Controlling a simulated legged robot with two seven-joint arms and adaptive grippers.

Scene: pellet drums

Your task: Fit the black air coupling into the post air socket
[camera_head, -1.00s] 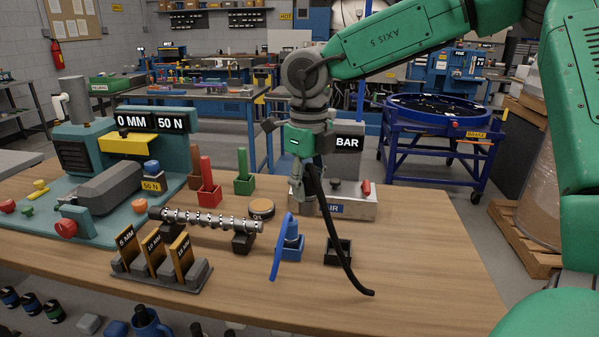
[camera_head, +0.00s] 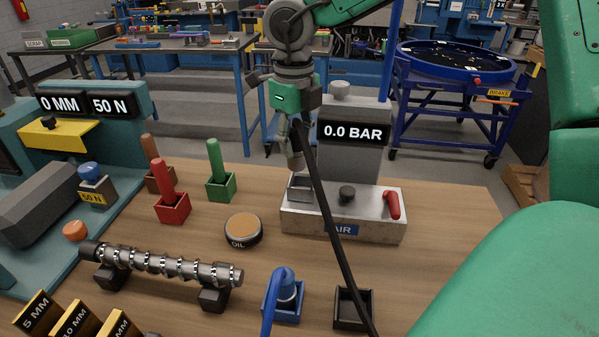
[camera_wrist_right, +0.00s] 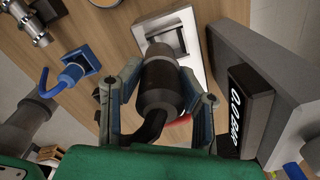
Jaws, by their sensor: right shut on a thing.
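My right gripper (camera_head: 293,158) is shut on the black air coupling (camera_wrist_right: 160,88), whose black hose (camera_head: 325,205) hangs in front of the post and down past an empty black holder (camera_head: 352,308). In the wrist view the coupling sits between both fingers of the right gripper (camera_wrist_right: 163,105). The post air socket (camera_head: 300,187) is a square grey fitting at the left end of the metal AIR base (camera_head: 370,215). It also shows in the wrist view (camera_wrist_right: 167,36), just beyond the coupling's end. The coupling is above the socket and looks apart from it. My left gripper is not in view.
The grey post with a 0.0 BAR display (camera_head: 353,132) stands behind the base. A black knob (camera_head: 347,193) and red lever (camera_head: 392,205) are to the socket's right. A blue coupling (camera_head: 287,287) stands in front, an oil tin (camera_head: 243,230) at left.

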